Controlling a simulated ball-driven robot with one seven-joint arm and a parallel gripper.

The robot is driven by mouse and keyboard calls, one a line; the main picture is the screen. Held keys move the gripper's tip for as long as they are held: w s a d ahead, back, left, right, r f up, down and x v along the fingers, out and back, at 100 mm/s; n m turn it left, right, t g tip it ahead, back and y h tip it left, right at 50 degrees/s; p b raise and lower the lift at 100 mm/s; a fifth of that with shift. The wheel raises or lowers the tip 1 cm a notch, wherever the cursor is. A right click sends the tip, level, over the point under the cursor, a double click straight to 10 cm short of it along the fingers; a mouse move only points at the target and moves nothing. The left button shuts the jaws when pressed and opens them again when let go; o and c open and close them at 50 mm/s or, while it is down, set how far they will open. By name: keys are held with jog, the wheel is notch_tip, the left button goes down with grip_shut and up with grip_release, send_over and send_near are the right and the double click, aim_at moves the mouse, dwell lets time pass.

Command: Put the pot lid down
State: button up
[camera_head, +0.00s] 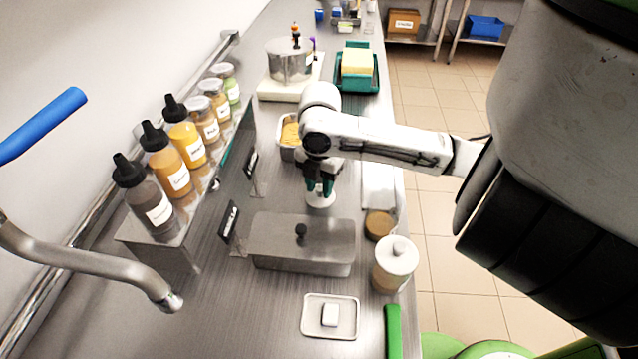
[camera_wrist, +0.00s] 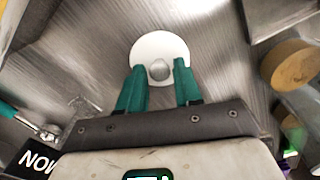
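The pot lid is a small white disc with a grey round knob (camera_wrist: 160,70); in the head view the white lid (camera_head: 320,199) shows below my gripper, over the steel counter. My gripper (camera_head: 320,188) points down at the lid from above. In the wrist view its two teal fingers (camera_wrist: 160,76) stand on either side of the knob, very close to it. Whether they touch the knob is not clear. I cannot tell whether the lid rests on the counter or hangs just above it.
A lidded steel tub (camera_head: 303,250) stands just in front. A jar with a white lid (camera_head: 395,262) and a brown round piece (camera_head: 380,225) are at the right edge. A tub with yellow contents (camera_head: 290,138) is behind. Bottles (camera_head: 158,210) line the left shelf.

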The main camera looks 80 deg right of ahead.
aim_at(320, 188)
jog(key=shift+o, duration=1.1)
jog(key=shift+r, duration=0.15)
notch_tip(320, 188, up, 12)
jog(key=shift+s, duration=0.1)
